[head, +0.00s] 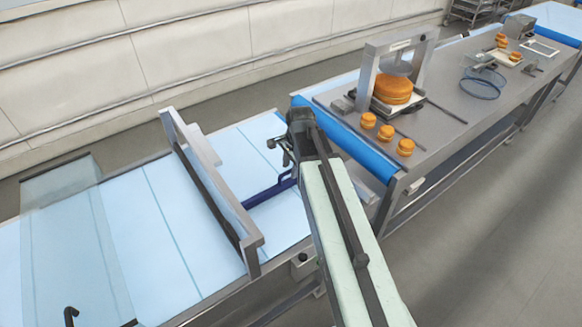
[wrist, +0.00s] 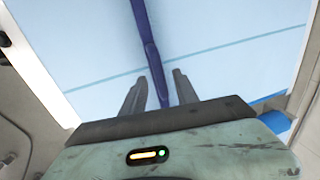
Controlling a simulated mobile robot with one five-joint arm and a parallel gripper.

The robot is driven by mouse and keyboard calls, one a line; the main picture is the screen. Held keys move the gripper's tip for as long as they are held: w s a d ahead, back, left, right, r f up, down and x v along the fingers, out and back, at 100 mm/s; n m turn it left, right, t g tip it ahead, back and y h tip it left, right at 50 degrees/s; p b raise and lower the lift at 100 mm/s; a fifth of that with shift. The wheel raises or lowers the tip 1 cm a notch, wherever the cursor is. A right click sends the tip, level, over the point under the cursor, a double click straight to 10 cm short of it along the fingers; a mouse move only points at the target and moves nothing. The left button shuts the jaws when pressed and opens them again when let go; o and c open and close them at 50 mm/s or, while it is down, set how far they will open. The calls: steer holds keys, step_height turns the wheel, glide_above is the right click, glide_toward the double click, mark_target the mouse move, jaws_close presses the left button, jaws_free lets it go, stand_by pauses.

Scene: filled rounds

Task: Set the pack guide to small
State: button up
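The pack guide (head: 215,185) is a long grey rail standing across the pale blue belt. A dark blue handle bar (head: 268,190) runs from it toward my arm. My gripper (head: 286,152) is over the belt's right part, near the handle's outer end. In the wrist view my gripper (wrist: 159,82) is open, and the blue bar (wrist: 149,45) runs lengthwise between its two fingers. Gaps show on both sides of the bar. I cannot tell whether the fingers are down around it or above it. No size marks are readable.
A grey worktable (head: 455,100) with a blue front roller (head: 345,140) stands to the right. It carries a large orange round (head: 393,88) under a grey frame (head: 368,80), and several small rounds. A clear panel (head: 65,220) covers the belt's left part. The belt (head: 165,215) is bare around the guide.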

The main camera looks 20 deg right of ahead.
step_height(320, 180, up, 7)
steer(key=s+p, duration=0.1)
steer(key=p, duration=0.5)
steer(key=shift+s+d+r+p, duration=0.15)
steer(key=shift+s+d+p, duration=0.05)
steer(key=shift+p, duration=0.2)
steer(key=s+a+f+n+b, duration=0.2)
steer(key=f+b, duration=0.1)
steer(key=s+a+f+n+b, duration=0.2)
steer(key=f+b, duration=0.1)
steer(key=s+a+f+n+g+b, duration=0.1)
steer(key=s+a+f+n+b, duration=0.1)
steer(key=f+b, duration=0.2)
steer(key=shift+s+a+f+n, duration=0.1)
steer(key=shift+s+a+n, duration=0.15)
steer(key=shift+n, duration=0.05)
steer(key=s+n, duration=0.1)
steer(key=n, duration=0.1)
steer(key=s+n, duration=0.2)
steer(key=n, duration=0.1)
steer(key=shift+d+g+h, duration=0.15)
steer(key=shift+g+h, duration=0.15)
steer(key=shift+g, duration=0.1)
steer(key=n, duration=0.2)
steer(key=shift+s+d+n, duration=0.1)
steer(key=shift+s+n, duration=0.15)
steer(key=shift+n, duration=0.15)
